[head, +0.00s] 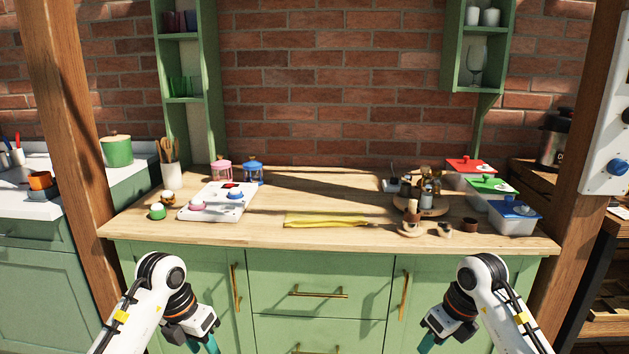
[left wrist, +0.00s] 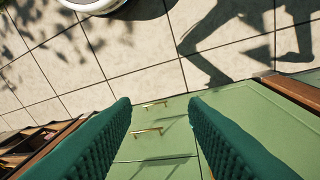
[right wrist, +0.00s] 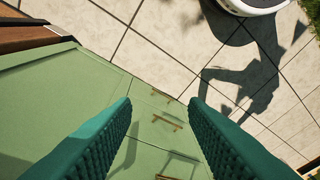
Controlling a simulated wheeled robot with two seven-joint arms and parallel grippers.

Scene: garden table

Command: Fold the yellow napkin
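The yellow napkin (head: 325,220) lies flat on the wooden table (head: 270,235) near its front edge, in the middle of the head view. It looks like a wide, shallow strip from this angle. My left gripper (head: 210,343) hangs low in front of the green cabinet, below and left of the napkin. My right gripper (head: 427,341) hangs low in front of the cabinet, below and right of it. In both wrist views the green fingers of the left (left wrist: 160,108) and right (right wrist: 160,108) grippers stand apart with nothing between them. The napkin is in neither wrist view.
A white tray (head: 216,213) with small lidded things stands left of the napkin. Small wooden items (head: 412,222) and a round wooden stand (head: 432,209) are to its right. Lidded boxes, one blue-lidded (head: 514,222), line the right side. Wood behind the napkin is clear.

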